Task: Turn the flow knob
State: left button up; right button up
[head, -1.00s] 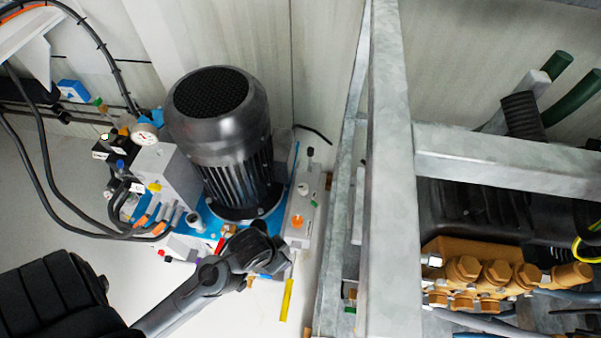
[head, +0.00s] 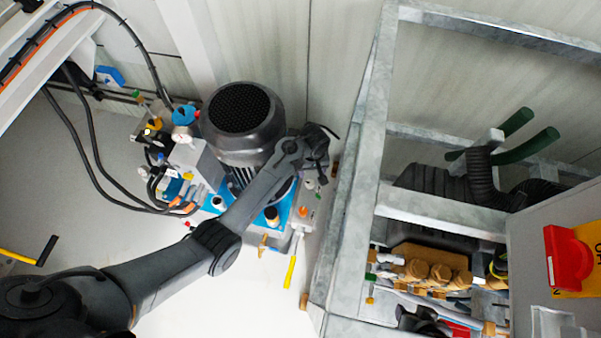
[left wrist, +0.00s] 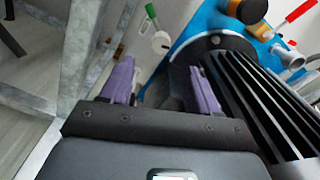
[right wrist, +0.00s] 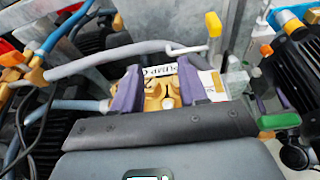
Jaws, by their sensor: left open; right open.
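No label marks the flow knob. A grey valve block (head: 299,218) beside the motor carries an orange knob (head: 303,211) and a pale round knob (head: 310,184). My left gripper (head: 319,158) is over the block's far end, beside the motor. In the left wrist view, its purple fingers (left wrist: 160,82) stand apart with nothing held; a pale round part (left wrist: 161,42) and a green-handled part (left wrist: 151,12) lie beyond them. My right gripper (right wrist: 158,85) is open and empty, facing a brass pump head (right wrist: 158,98) with a white label above it.
The black ribbed motor (head: 240,120) stands close to my left gripper. A galvanised frame (head: 350,180) rises right of the block. A yellow-handled lever (head: 290,272) hangs at its near end. Hoses (right wrist: 105,60) cross near my right gripper.

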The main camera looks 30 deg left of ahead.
aim_at(310, 182)
pick_arm(q)
jog(key=shift+n, duration=0.3)
jog(key=f+b, duration=0.2)
jog(key=f, duration=0.3)
jog(key=f+b, duration=0.3)
jog(key=f, duration=0.2)
jog(key=shift+w+a+b, duration=0.15)
jog(key=shift+a+b, duration=0.05)
jog(key=shift+b, duration=0.1)
jog(key=c, duration=1)
jog(key=shift+c, duration=0.2)
